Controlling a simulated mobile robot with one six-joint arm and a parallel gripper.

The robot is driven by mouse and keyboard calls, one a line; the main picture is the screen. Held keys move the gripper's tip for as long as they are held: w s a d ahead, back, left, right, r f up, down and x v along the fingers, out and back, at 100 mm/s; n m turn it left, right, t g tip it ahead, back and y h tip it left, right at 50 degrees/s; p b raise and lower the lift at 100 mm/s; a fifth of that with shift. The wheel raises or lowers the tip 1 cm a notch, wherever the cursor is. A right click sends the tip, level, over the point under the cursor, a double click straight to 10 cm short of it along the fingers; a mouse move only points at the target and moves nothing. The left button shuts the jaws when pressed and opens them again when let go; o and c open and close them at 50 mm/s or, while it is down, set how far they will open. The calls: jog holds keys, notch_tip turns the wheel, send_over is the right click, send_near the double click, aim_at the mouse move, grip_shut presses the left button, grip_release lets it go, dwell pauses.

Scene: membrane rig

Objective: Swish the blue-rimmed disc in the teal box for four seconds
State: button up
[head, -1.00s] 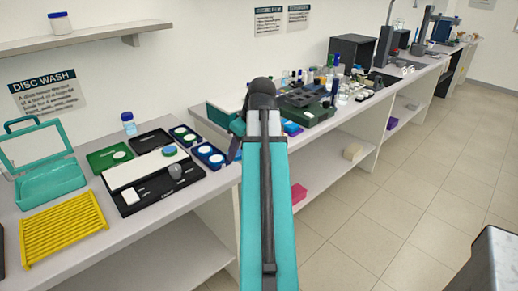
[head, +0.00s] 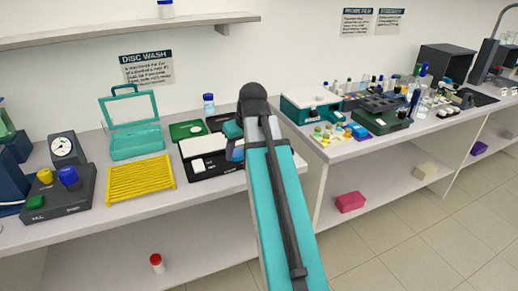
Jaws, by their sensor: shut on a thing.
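The teal box (head: 137,143) stands on the left bench with its clear framed lid tipped up behind it. It looks empty from here. My gripper (head: 236,145) is at the right end of the black tray (head: 213,168), to the right of the teal box and apart from it. My own arm hides most of it. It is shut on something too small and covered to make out. I cannot make out the blue-rimmed disc; a patch of blue shows beside the gripper, but I cannot tell what it is.
A yellow ribbed rack (head: 141,180) lies in front of the teal box. A green plate (head: 187,130) and a blue-capped jar (head: 208,103) are behind the tray. A device with coloured knobs (head: 62,193) stands left. A crowded second bench (head: 340,150) is at right.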

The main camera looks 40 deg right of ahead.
jog(key=w+a+f+b, duration=0.1)
jog(key=w+a, duration=0.1)
jog(key=a, duration=0.6)
jog(key=w+a+f, duration=0.1)
jog(key=w+a, duration=0.1)
jog(key=a, duration=0.5)
jog(key=w+a+f+b, duration=0.1)
jog(key=w+a+f, duration=0.1)
jog(key=a, duration=0.6)
jog(key=shift+w+a+b, duration=0.3)
jog(key=shift+w+b, duration=0.05)
jog(key=shift+w, duration=0.1)
jog(key=shift+a, duration=0.3)
